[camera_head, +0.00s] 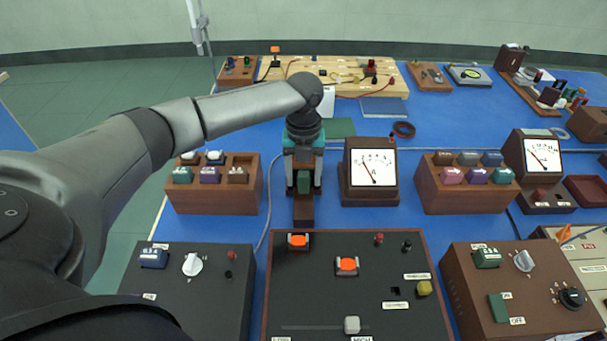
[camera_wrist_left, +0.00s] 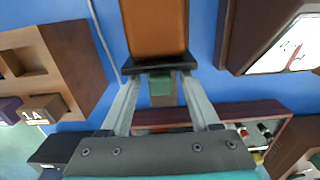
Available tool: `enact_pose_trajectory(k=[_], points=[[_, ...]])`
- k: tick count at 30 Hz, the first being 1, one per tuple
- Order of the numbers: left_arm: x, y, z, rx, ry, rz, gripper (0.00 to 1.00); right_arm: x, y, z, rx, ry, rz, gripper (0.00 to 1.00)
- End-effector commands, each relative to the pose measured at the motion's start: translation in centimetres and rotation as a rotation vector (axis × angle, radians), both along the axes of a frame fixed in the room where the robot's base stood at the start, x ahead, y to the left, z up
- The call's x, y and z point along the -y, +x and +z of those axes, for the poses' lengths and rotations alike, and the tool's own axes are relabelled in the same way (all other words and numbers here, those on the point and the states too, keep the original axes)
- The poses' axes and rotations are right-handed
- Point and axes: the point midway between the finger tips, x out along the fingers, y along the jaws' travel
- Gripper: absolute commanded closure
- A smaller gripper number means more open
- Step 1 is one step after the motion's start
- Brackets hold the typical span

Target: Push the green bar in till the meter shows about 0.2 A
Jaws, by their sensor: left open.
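A green bar (camera_head: 303,183) shows between the fingers of my left gripper (camera_head: 304,186), above a dark brown block (camera_head: 303,211). In the left wrist view, the green bar (camera_wrist_left: 161,88) shows between the two finger pads, beside a black plate and an orange-brown block (camera_wrist_left: 155,26). My left gripper is open, its fingers on either side of the bar; whether they touch it cannot be told. The meter (camera_head: 373,168), marked A, stands just right. Its red needle leans left; the small scale cannot be read exactly. My right gripper is not in view.
A wooden block with switches (camera_head: 212,181) stands left, and another (camera_head: 467,181) right of the meter. A dark control panel (camera_head: 305,284) lies in front, with panels (camera_head: 140,292) and (camera_head: 470,300) either side. A second meter (camera_head: 541,157) stands far right.

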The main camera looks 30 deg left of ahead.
Motion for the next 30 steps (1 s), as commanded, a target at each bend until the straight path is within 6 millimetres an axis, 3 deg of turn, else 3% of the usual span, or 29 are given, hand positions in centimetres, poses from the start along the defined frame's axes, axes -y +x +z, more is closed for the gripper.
enact_pose_trajectory(k=[8,24,30], points=[[0.1,0.0,0.8,0.002,-0.001,-0.001,0.38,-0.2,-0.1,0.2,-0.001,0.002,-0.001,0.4],[0.0,0.1,12.4,0.004,0.0,0.0,0.38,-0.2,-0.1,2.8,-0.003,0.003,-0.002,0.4],[0.0,0.0,14.8,0.001,0.0,0.0,0.38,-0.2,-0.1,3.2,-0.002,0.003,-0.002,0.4]])
